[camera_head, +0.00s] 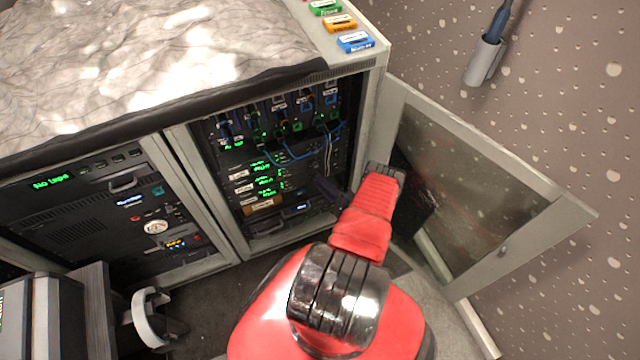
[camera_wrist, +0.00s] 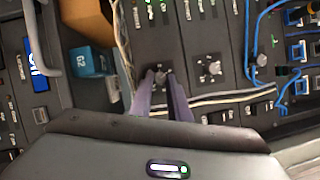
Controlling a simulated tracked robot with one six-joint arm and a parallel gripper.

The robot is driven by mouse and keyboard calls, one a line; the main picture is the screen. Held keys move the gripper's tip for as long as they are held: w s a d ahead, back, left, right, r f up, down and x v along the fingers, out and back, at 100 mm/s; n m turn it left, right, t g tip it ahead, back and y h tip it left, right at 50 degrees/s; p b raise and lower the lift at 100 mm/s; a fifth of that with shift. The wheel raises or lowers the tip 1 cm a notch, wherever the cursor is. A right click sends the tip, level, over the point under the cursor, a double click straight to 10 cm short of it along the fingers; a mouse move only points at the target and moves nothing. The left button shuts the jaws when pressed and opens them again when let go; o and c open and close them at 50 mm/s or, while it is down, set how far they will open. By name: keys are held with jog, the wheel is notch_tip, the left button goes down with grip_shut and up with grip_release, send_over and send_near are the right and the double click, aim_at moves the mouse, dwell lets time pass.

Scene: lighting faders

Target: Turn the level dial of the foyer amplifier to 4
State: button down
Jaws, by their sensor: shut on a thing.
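My gripper (camera_wrist: 163,84) has its two dark fingers closed on a small round dial (camera_wrist: 163,72) on a black rack panel in the wrist view. The fingers hide the sides of the dial, and I cannot read its setting. A second dial (camera_wrist: 210,69) with white marks around it sits beside it on the neighbouring panel, untouched.
The rack's glass door (camera_head: 490,200) stands open to the right of my arm. Blue patch cables (camera_wrist: 257,40) and pale cables (camera_wrist: 215,98) run close to the dials. A cardboard box (camera_wrist: 85,20) and a blue box (camera_wrist: 88,62) sit near the fingers.

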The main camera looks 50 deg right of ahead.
jog(key=shift+a+f, duration=0.1)
jog(key=shift+f, duration=0.1)
jog(key=c, duration=1.7)
grip_release()
jog(key=shift+r, duration=0.1)
jog(key=shift+o, duration=0.2)
jog(key=shift+s, duration=0.15)
jog(key=s+a+f, duration=0.1)
jog(key=s+a, duration=0.1)
jog(key=s, duration=1.1)
jog(key=shift+s+f, duration=0.15)
jog(key=shift+f, duration=0.2)
